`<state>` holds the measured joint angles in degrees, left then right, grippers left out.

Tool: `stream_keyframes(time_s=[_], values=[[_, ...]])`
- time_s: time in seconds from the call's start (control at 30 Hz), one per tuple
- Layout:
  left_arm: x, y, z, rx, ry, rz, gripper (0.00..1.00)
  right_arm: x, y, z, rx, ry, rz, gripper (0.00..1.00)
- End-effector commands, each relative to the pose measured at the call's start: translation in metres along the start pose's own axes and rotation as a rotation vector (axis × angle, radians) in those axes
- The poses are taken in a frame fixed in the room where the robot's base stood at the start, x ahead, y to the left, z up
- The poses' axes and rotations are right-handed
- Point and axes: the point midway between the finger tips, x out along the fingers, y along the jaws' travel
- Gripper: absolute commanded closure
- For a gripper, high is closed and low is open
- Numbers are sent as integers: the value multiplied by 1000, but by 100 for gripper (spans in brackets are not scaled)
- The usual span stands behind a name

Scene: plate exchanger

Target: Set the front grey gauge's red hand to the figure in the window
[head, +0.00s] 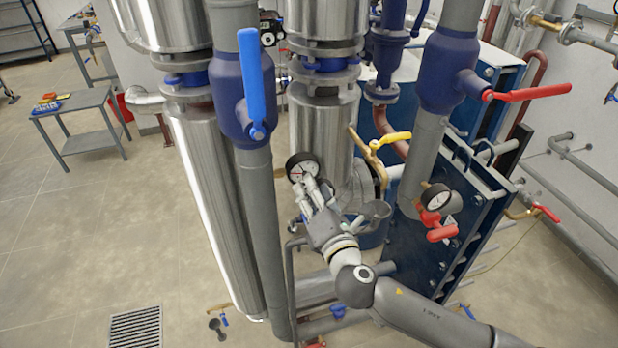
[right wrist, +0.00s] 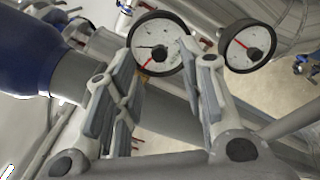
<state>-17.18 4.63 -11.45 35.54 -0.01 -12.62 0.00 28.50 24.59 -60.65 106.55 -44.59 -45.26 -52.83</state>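A round gauge (head: 302,167) with a black rim and white face stands just beyond my right gripper (head: 311,190) in the head view. The right wrist view shows two such gauges: one (right wrist: 157,43) ahead of and partly behind the fingers, the other (right wrist: 248,46) to its right. The right one has a plain red hand; the left one shows a dark hand and a red mark near its hub. My right gripper (right wrist: 167,80) is open, its fingers wide apart with nothing held. Dial figures are too small to read. I cannot make out a window figure. My left gripper is out of view.
Another gauge (head: 435,197) with red fittings sits at right by the blue plate exchanger (head: 465,225). Valves with blue (head: 252,80), red (head: 530,93) and yellow (head: 390,139) levers surround my right arm. A steel pipe (head: 215,190) stands at left.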

Motion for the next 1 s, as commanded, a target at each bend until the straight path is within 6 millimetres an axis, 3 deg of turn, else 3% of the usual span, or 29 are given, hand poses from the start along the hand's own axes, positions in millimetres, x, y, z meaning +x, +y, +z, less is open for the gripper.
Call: stream_keyframes(time_s=[0.3,0.67,0.97,1.0], values=[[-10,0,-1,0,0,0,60,29,1,0,1,0,1,63],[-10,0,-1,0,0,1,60,32,0,0,2,0,0,63],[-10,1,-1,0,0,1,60,32,0,0,2,0,0,100],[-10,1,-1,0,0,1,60,32,0,0,1,0,0,100]])
